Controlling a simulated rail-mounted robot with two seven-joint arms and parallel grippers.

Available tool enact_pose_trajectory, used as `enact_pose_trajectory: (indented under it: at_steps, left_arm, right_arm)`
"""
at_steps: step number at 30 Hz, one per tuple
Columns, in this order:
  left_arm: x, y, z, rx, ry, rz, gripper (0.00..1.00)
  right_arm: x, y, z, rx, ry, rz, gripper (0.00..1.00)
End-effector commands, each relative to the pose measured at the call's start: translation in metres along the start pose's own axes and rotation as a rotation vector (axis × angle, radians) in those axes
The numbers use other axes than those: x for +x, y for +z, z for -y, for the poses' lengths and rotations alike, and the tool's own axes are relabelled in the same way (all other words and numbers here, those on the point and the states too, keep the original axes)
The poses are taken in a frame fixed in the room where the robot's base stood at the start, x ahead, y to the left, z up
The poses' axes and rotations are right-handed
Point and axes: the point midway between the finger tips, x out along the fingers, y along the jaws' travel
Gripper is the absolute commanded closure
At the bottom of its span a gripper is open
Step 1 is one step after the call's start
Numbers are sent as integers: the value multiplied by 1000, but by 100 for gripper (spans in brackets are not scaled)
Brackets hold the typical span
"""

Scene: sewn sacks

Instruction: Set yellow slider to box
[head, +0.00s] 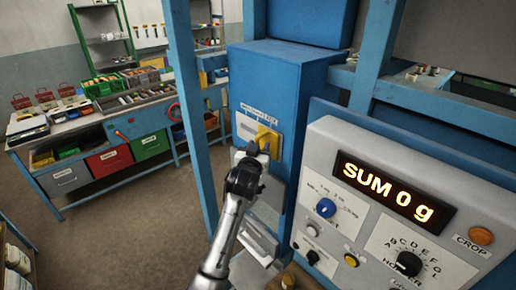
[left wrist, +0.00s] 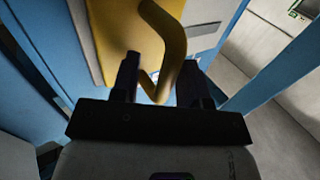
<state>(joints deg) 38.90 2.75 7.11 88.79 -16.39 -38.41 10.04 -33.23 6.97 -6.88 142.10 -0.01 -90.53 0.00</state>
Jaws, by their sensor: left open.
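The yellow slider (head: 267,139) sits on a pale labelled plate (head: 246,127) on the front of the blue machine housing (head: 262,85). The plate's lettering is too small to read surely. My left gripper (head: 249,152) is right at the slider. In the left wrist view the slider's bent yellow handle (left wrist: 172,45) reaches down between the two dark fingers of my left gripper (left wrist: 160,82). The fingers are apart, with a gap beside the handle. My right gripper is not in view.
A grey control panel (head: 329,218) with knobs and a display reading "SUM 0 g" stands close on the right. A blue upright post (head: 187,100) stands left of my arm. A workbench (head: 100,118) with bins is at the far left.

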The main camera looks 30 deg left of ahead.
Motion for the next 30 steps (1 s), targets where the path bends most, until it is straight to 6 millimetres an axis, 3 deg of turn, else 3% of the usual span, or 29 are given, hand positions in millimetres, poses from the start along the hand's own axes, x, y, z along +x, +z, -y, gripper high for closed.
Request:
enact_pose_trajectory:
  at_steps: [6, 11, 24, 30]
  left_arm:
    - [-2, 1, 1, 0, -1, 0, 59]
    - [-18, 2, 1, 0, -1, -1, 59]
    - [-98, 2, 0, 0, 0, -1, 59]
    - [-124, 1, 0, 0, 0, -1, 59]
  right_arm:
    - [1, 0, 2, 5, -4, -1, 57]
    - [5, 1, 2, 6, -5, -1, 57]
    - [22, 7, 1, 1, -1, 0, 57]
    - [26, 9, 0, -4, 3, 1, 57]
